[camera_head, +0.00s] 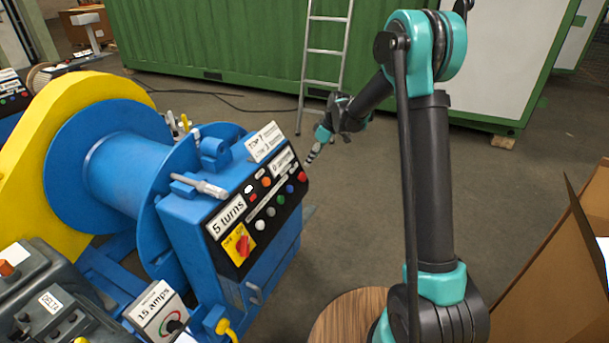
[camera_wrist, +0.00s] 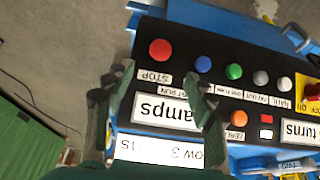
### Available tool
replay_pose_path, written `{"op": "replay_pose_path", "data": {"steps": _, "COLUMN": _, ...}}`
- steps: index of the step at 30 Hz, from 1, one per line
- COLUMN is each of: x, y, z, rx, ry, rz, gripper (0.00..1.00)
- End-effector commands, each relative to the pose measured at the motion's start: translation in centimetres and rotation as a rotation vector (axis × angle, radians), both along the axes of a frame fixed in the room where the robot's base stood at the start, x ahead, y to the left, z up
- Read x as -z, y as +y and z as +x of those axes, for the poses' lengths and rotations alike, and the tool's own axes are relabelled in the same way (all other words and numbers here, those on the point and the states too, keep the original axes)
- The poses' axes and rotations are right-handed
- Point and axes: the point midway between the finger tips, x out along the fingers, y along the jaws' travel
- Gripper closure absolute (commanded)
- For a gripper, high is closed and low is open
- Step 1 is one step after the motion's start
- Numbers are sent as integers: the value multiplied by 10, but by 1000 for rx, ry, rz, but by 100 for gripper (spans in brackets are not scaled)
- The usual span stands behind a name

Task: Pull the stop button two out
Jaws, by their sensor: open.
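A red round button (camera_head: 302,177) sits at the right end of the black control panel (camera_head: 257,225) on the blue winch machine. In the wrist view the same red button (camera_wrist: 160,50) has an upside-down STOP label beside it; no number two can be read on it. My gripper (camera_head: 311,156) is beside the panel's right end in the head view. In the wrist view my gripper (camera_wrist: 158,80) has its two fingers spread and empty. The button shows just beyond and between the fingertips, apart from them. Whether the button is pressed in cannot be told.
Blue (camera_wrist: 203,64), green (camera_wrist: 234,71) and pale buttons line the panel near the red one. A red rotary switch (camera_head: 243,246) on a yellow plate is at its other end.

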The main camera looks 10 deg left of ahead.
Motion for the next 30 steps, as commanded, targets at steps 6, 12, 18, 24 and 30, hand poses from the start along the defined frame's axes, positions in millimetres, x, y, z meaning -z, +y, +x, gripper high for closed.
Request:
{"op": "replay_pose_path", "data": {"steps": 6, "x": 41, "y": 16, "z": 6, "rx": -1, "ry": 0, "rz": -1, "gripper": 45}}
{"op": "replay_pose_path", "data": {"steps": 12, "x": 74, "y": 29, "z": 10, "rx": 0, "ry": 0, "rz": -1, "gripper": 45}}
{"op": "replay_pose_path", "data": {"steps": 18, "x": 94, "y": 36, "z": 13, "rx": 0, "ry": 0, "rz": -1, "gripper": 45}}
{"op": "replay_pose_path", "data": {"steps": 24, "x": 100, "y": 38, "z": 14, "rx": 1, "ry": 1, "rz": -1, "gripper": 45}}
{"op": "replay_pose_path", "data": {"steps": 30, "x": 100, "y": 38, "z": 14, "rx": 1, "ry": 1, "rz": -1, "gripper": 45}}
